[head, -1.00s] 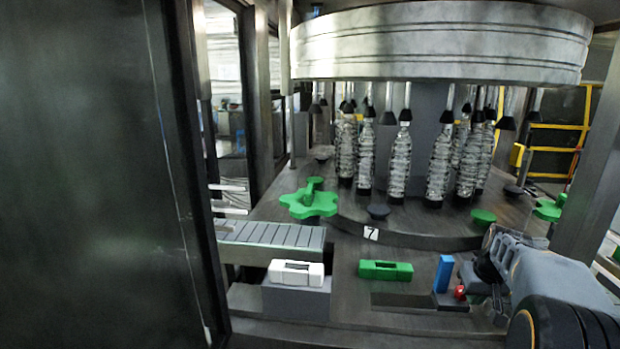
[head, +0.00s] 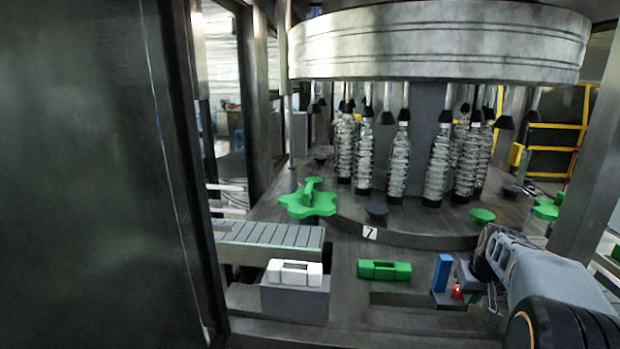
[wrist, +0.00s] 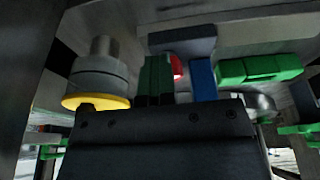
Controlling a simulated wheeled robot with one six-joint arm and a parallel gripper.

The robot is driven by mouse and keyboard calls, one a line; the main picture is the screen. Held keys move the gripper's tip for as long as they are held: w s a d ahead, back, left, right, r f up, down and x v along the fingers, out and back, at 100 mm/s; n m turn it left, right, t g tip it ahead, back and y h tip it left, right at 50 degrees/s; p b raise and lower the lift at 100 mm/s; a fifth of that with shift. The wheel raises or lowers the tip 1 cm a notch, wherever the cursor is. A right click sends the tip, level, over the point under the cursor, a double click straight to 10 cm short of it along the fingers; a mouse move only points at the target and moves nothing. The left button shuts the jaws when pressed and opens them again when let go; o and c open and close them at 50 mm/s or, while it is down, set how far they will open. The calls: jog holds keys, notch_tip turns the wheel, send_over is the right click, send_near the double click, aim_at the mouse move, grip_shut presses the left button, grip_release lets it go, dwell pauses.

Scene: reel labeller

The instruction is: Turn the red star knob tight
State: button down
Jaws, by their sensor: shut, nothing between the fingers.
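The red star knob (head: 457,291) shows as a small red patch beside the blue block, at the lower right of the head view. In the wrist view the red knob (wrist: 177,68) is mostly hidden behind my fingers, and its star shape cannot be made out. My gripper (wrist: 158,66) has its dark green fingers together with nothing between them. The fingertips appear just left of the knob in the wrist view; whether they touch it cannot be told. In the head view my arm reaches in from the right, with its end close to the knob.
A blue block (head: 443,273) stands close to the knob. A green handle block (head: 384,270) and a white one on a grey box (head: 295,298) lie further left. A large green star knob (head: 308,202) stands behind. Bottles hang under the carousel. A dark panel fills the left.

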jog(key=shift+a+f, duration=0.55)
jog(key=shift+a, duration=0.25)
jog(key=shift+s+a+f, duration=0.1)
jog(key=shift+s+a, duration=0.05)
jog(key=shift+s, duration=0.05)
notch_tip(320, 180, up, 7)
jog(key=p, duration=0.4)
jog(key=shift+f, duration=0.2)
dwell(0.3)
